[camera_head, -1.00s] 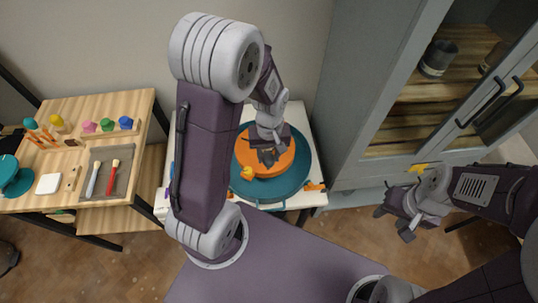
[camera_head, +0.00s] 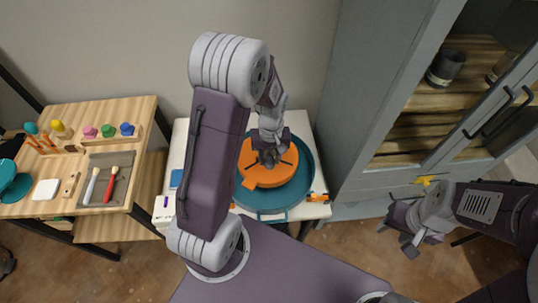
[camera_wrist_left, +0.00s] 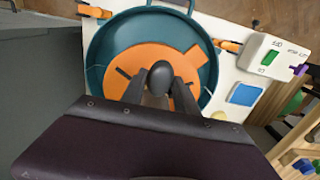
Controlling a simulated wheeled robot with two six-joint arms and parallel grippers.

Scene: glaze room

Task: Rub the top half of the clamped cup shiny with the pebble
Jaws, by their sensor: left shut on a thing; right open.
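My left gripper (camera_head: 269,160) points down over the orange wheel disc (camera_head: 262,178) in the teal basin (camera_head: 301,185). In the left wrist view the same gripper (camera_wrist_left: 160,82) is shut on a dark, smooth, rounded thing (camera_wrist_left: 160,72) that looks like the pebble. It sits over the middle of the slotted orange disc (camera_wrist_left: 140,58); I cannot tell whether it touches anything. I cannot make out the clamped cup; the gripper and this thing cover the disc's centre. My right gripper (camera_head: 397,237) is open and empty, out to the right over the floor.
A tool bench (camera_head: 128,160) with brushes and coloured knobs stands at left. A grey cabinet (camera_head: 375,130) stands close right of the basin. A blue pad (camera_wrist_left: 245,95) and a white box (camera_wrist_left: 268,58) lie beside the basin.

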